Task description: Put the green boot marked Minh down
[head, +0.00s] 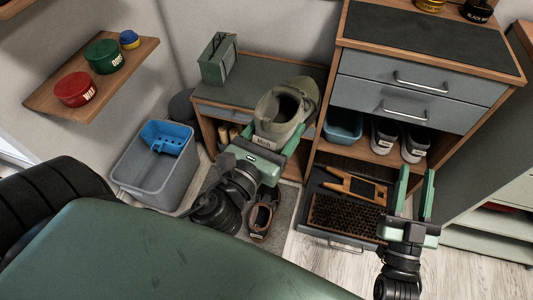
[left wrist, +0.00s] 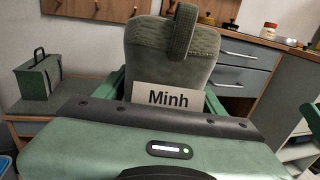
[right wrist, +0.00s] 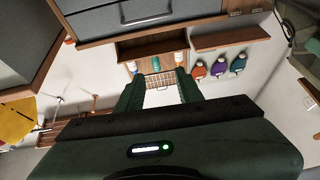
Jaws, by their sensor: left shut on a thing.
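The green boot (head: 285,112) has a white label reading Minh at its heel. It appears upright, with its dark opening facing up. My left gripper (head: 263,143) is shut on the boot, one finger on each side of it. The left wrist view shows the boot (left wrist: 172,55) and its label close up between the green fingers. In the head view the boot overlaps the low bench (head: 250,92); whether it touches the top, I cannot tell. My right gripper (head: 416,193) is open and empty in front of the shelf unit, its fingers apart.
A green bag-like box (head: 218,60) stands at the bench's back left. A brown shoe (head: 262,218) lies on the floor mat. Grey shoes (head: 384,138), a blue tub (head: 343,126) and a brush tray (head: 345,212) occupy the unit at right.

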